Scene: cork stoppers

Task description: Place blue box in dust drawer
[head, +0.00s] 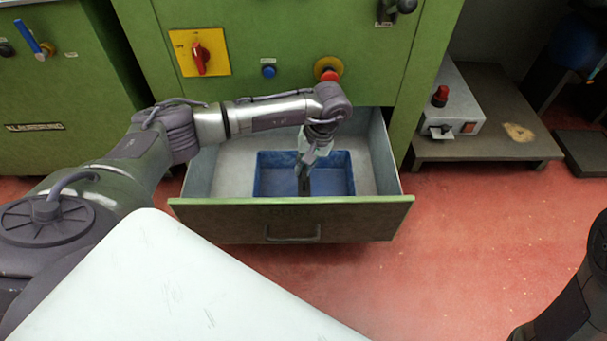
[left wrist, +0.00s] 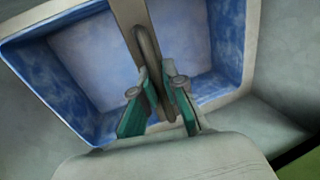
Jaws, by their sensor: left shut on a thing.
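The blue box (head: 333,182) is an open tray, inside the open dust drawer (head: 291,218) in the head view. I cannot tell whether it touches the drawer floor. My left gripper (head: 305,178) reaches down into it from above. In the left wrist view, the blue box (left wrist: 70,97) fills the upper part, and a brown-grey handle bar runs across its middle. The green-padded fingers of my left gripper (left wrist: 160,112) are shut on this bar, one on each side. My right gripper is not in view.
The drawer comes out of a green machine (head: 285,30) with a red switch on a yellow plate (head: 200,54) and a red button (head: 328,69) above it. A low bench (head: 485,120) with a grey control box (head: 453,108) stands to the right. The red floor in front is clear.

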